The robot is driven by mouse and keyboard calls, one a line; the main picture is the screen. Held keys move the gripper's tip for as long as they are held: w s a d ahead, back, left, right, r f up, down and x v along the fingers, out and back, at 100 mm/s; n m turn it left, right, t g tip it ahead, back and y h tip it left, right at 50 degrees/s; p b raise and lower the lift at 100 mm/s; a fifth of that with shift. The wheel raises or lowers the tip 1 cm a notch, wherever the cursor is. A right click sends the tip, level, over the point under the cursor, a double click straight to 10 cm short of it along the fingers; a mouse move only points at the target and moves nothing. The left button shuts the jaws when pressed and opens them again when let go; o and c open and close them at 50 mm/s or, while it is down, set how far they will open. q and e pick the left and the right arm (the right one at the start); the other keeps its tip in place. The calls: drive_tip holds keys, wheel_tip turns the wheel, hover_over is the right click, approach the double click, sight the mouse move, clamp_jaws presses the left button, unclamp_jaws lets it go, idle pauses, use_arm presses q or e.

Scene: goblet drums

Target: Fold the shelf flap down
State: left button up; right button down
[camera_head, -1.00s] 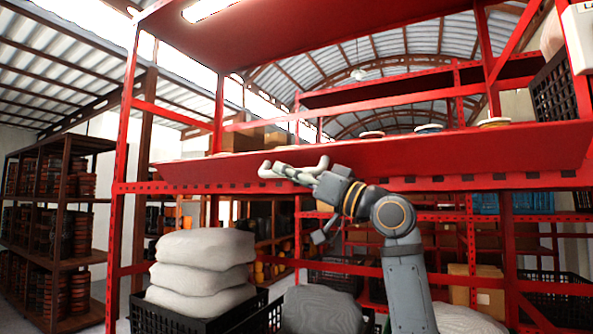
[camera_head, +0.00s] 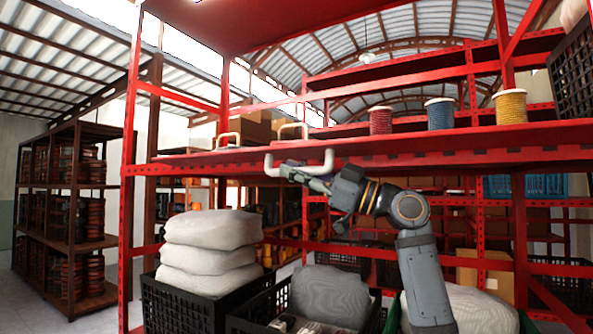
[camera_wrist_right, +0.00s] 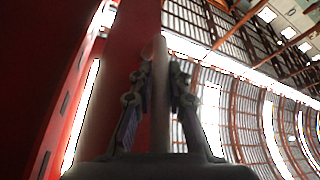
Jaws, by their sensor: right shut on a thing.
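The red shelf flap (camera_head: 430,143) runs along the front of the red rack at mid height. It now looks close to level, and its upper face is visible. A pale grey U-shaped handle (camera_head: 326,166) sits at its front edge. My right gripper (camera_head: 292,170) is shut on the handle. In the right wrist view the handle bar (camera_wrist_right: 160,60) stands between the fingers (camera_wrist_right: 158,88), with the red panel (camera_wrist_right: 115,85) close behind. The exact contact is dark there. My left gripper is not in view.
Thread spools in red (camera_head: 380,120), blue (camera_head: 440,114) and yellow (camera_head: 510,107) stand on the shelf behind the flap. Two pale U-shaped pieces, one of them (camera_head: 293,128), stand to their left. Below are white sacks (camera_head: 208,255) and black crates (camera_head: 185,305).

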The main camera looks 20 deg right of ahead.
idle(0.4)
drive_tip(key=c, duration=1.3)
unclamp_jaws()
drive_tip(key=v, duration=1.2)
drive_tip(key=shift+w+d, duration=0.1)
